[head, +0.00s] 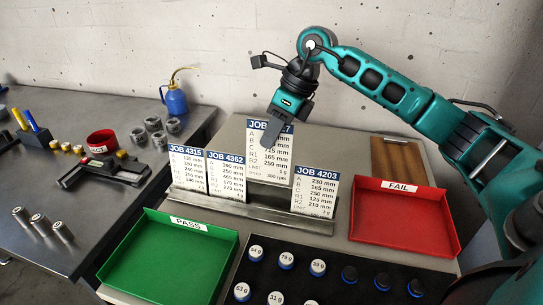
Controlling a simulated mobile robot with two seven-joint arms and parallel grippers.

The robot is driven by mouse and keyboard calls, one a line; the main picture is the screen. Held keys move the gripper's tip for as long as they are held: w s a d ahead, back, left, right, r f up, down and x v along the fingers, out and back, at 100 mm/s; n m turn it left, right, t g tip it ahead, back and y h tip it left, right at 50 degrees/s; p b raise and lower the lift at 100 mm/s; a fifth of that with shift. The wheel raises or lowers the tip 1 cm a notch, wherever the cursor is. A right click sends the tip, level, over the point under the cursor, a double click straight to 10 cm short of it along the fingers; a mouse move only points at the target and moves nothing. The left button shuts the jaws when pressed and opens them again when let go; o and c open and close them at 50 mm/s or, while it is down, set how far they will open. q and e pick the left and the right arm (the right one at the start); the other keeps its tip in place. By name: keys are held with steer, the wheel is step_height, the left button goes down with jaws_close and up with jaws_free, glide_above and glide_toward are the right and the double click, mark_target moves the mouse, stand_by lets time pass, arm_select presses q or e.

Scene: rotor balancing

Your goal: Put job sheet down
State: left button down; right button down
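My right gripper (271,132) comes down from the upper right onto the top of a white job sheet with a blue header (282,160). One grey finger lies over the front of the sheet and covers part of its number, which ends in 7. The gripper looks shut on this sheet. The sheet is upright above the metal sheet rack (248,207), higher than its neighbours; I cannot tell if its lower edge touches the rack. Job sheets 4315 (187,168), 4362 (226,175) and 4203 (315,193) stand in the rack. My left gripper is out of view.
A green PASS tray (170,258) and a red FAIL tray (405,222) flank the rack. A black board with labelled weights (285,272) lies in front. A clipboard (400,157) lies behind the red tray. The left table holds a blue oil can (175,101) and a caliper (105,170).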

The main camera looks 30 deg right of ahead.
step_height(320, 180, up, 10)
steer(key=shift+r+p, duration=0.1)
steer(key=shift+p, duration=0.25)
steer(key=s+a+f+n+g+h, duration=0.3)
steer(key=a+f+n, duration=0.2)
steer(key=n, duration=0.9)
steer(key=s+a+f+n+g+h, duration=0.3)
steer(key=a+f+n, duration=0.3)
steer(key=f+n, duration=0.4)
steer(key=n, duration=0.4)
steer(key=shift+s+a+n+g+h, duration=0.2)
steer(key=shift+n+g+h, duration=0.1)
steer(key=shift+n+h, duration=0.1)
steer(key=shift+s, duration=0.2)
